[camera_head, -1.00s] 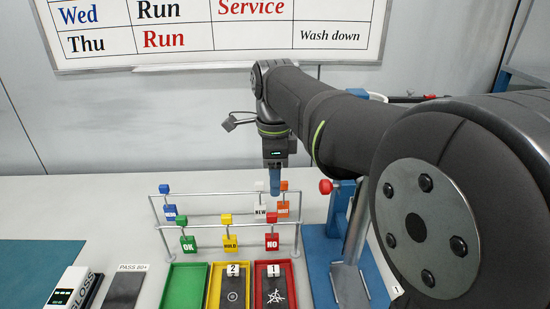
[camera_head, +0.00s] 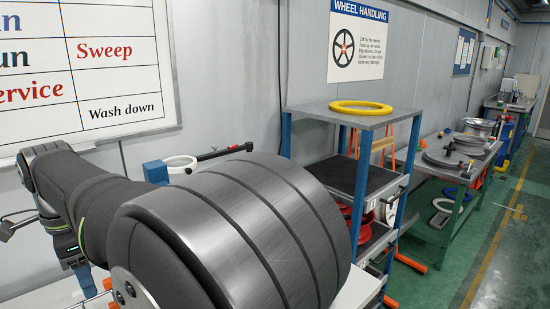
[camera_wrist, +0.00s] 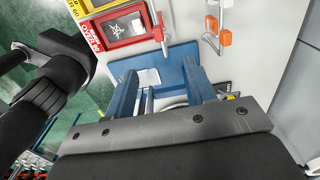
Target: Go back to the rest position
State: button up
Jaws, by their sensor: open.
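My gripper (camera_head: 84,275) hangs at the lower left of the head view, at the end of my dark arm, with only its blue fingers partly showing. In the wrist view my gripper (camera_wrist: 160,88) has its two blue fingers spread apart with nothing held between them. Past the fingers lies a blue base plate (camera_wrist: 180,53) with a pale label on it. A red tray (camera_wrist: 128,28) with a dark inside and white marks lies beyond, at the top of the wrist view.
An orange tag (camera_wrist: 225,38) on a rail is at the upper right of the wrist view. In the head view a shelf unit (camera_head: 341,115) with a yellow ring (camera_head: 361,107) stands right of my arm. A green-framed bench (camera_head: 455,160) and open green floor (camera_head: 510,215) lie farther right.

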notch_tip(320, 180, down, 15)
jog(key=shift+s+d+r, duration=0.1)
jog(key=shift+r, duration=0.45)
jog(key=shift+f, duration=0.15)
notch_tip(320, 180, up, 17)
notch_tip(320, 180, down, 17)
jog(key=shift+r, duration=0.2)
jog(key=shift+s+d+r, duration=0.3)
jog(key=shift+r, duration=0.15)
jog(key=shift+s+d+r, duration=0.3)
jog(key=shift+r, duration=0.15)
dwell(1.6)
